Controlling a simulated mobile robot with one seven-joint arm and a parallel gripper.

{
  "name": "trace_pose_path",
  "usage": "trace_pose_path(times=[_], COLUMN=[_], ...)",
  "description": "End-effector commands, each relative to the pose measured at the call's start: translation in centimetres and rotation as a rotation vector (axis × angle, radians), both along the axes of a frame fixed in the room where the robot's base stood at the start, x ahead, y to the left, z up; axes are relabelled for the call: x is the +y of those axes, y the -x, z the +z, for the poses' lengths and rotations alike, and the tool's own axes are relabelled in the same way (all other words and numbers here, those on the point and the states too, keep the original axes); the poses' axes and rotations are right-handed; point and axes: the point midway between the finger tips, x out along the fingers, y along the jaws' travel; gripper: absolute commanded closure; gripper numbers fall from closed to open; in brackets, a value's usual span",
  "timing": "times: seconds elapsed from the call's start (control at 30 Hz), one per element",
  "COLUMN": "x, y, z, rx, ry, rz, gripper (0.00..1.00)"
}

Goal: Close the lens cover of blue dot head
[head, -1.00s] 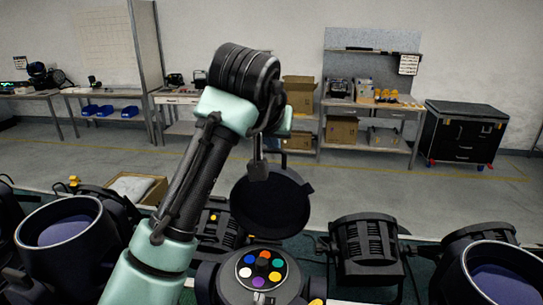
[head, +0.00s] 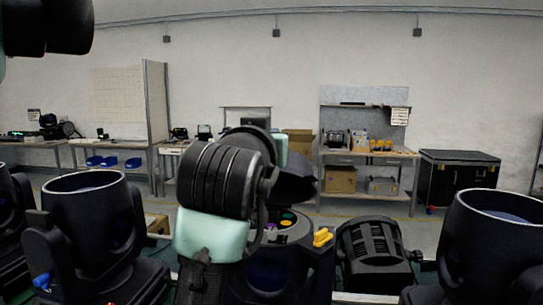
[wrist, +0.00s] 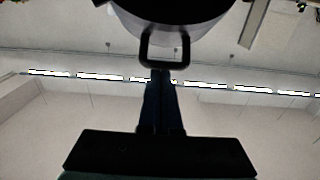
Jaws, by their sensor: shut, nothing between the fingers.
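The middle head (head: 275,270) is partly hidden behind my arm. I cannot make out a blue dot marking on this head. My gripper is hidden in the head view. In the wrist view my gripper (wrist: 162,75) is shut and empty, its tips at the looped handle (wrist: 165,50) below a dark round part. I cannot tell whether they touch.
A left head (head: 90,215) with a blue knob (head: 42,281) and a right head (head: 490,240) flank the middle one, both with open tops. A black finned lamp (head: 373,250) stands close on the right. Benches (head: 370,155) and a black case (head: 458,180) are far behind.

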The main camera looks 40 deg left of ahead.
Motion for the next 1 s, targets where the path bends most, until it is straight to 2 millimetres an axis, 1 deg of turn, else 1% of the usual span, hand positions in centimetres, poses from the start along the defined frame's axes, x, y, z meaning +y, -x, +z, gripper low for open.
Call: trace_pose_path(times=[0.03,0.27,0.6,0.8,1.0], x=[-0.4,-1.7,-3.3,-4.0,-4.4], y=[0.6,2.8,5.4,6.6,7.3], z=[-1.8,-4.0,-8.1,-10.4,-12.0], rx=[-0.031,-0.166,-0.365,-0.475,-0.505], ry=[-0.016,-0.100,-0.223,-0.291,-0.309], rz=[0.000,-0.001,0.002,0.001,0.002], gripper=[1.00,1.00,1.00,1.00,1.00])
